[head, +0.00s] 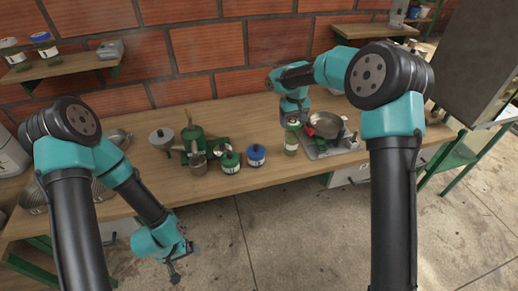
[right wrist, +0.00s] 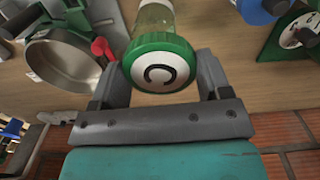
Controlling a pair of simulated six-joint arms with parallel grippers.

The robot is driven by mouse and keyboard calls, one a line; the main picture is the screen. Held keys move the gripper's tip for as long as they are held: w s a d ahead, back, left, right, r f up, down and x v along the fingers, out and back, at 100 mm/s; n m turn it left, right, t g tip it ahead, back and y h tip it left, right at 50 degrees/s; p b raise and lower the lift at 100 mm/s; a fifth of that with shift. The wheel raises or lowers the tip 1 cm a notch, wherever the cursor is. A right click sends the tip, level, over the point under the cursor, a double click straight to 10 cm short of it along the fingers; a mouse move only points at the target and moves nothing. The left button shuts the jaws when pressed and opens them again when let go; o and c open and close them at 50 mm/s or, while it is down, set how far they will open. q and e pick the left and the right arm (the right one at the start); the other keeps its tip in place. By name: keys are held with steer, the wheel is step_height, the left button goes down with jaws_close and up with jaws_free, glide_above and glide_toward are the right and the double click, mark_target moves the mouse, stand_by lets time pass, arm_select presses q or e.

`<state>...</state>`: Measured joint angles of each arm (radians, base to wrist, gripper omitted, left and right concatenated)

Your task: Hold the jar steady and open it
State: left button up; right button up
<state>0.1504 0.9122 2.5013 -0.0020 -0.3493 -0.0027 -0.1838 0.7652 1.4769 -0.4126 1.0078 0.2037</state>
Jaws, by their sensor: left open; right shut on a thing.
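The jar (head: 291,143) is a clear greenish glass cylinder with a green lid, upright near the front edge of the wooden bench. In the right wrist view its green lid (right wrist: 160,62), with a white disc and a black C mark, sits between the fingers. My right gripper (head: 292,120) is shut on the jar at its lid end; the exact contact is partly hidden. My left gripper (head: 176,262) is open and empty, low in front of the bench, well away from the jar.
A metal pan (head: 325,124) on a grey stand is just right of the jar. A blue-lidded container (head: 256,155), a green-lidded container (head: 231,162) and a green machine (head: 195,138) stand to its left. The floor in front is clear.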

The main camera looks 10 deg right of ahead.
steer(key=a+n, duration=0.1)
steer(key=n, duration=0.1)
steer(key=a+f+n, duration=0.1)
steer(key=n, duration=0.1)
steer(key=w+a+n, duration=0.1)
steer(key=shift+w+f+n, duration=0.1)
steer(key=shift+f+n, duration=0.05)
steer(key=shift+n, duration=0.25)
steer(key=w+a+f+n, duration=0.1)
steer(key=a+n, duration=0.3)
steer(key=n, duration=0.4)
steer(key=w+a+f+n, duration=0.1)
steer(key=a+n, duration=0.3)
steer(key=n, duration=0.5)
steer(key=shift+w+a+f, duration=0.3)
steer(key=shift+w+f, duration=0.05)
steer(key=shift+f, duration=0.55)
steer(key=shift+f, duration=3.15)
steer(key=shift+f, duration=1.9)
steer(key=shift+f, duration=0.15)
